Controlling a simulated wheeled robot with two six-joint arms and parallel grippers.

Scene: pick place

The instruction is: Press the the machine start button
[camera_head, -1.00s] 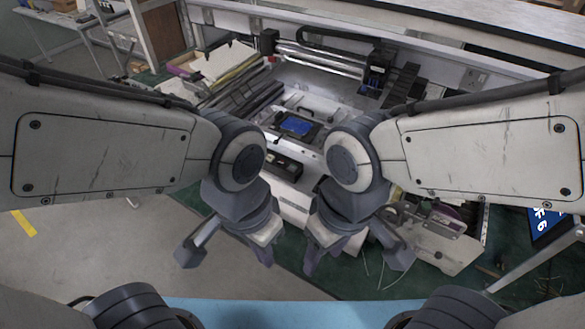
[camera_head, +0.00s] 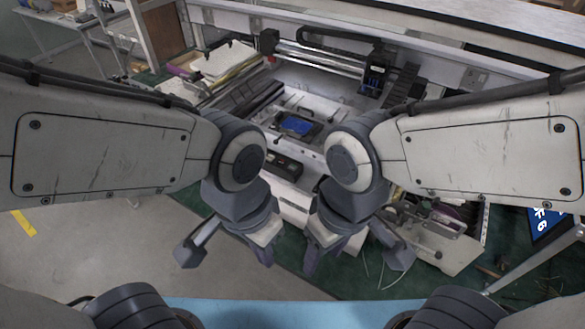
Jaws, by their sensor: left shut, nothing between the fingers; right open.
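The machine is a white open-framed unit with a bed, a rail and a blue plate (camera_head: 296,125) in its middle. A dark panel (camera_head: 285,165) sits on its near front. I cannot make out the start button clearly; it may be too small or hidden by my arms. My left gripper (camera_head: 267,257) is shut and empty, pointing down in front of the machine. My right gripper (camera_head: 311,262) is open and empty, close to the right of the left one. Both are apart from the dark panel and lower in the picture.
A silver horizontal rail (camera_head: 320,59) runs across the back of the machine. Stacked papers (camera_head: 228,60) lie at its left. A light-coloured device (camera_head: 440,240) and a blue-lit screen (camera_head: 546,222) are at the right. Grey floor (camera_head: 110,255) is open at the left.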

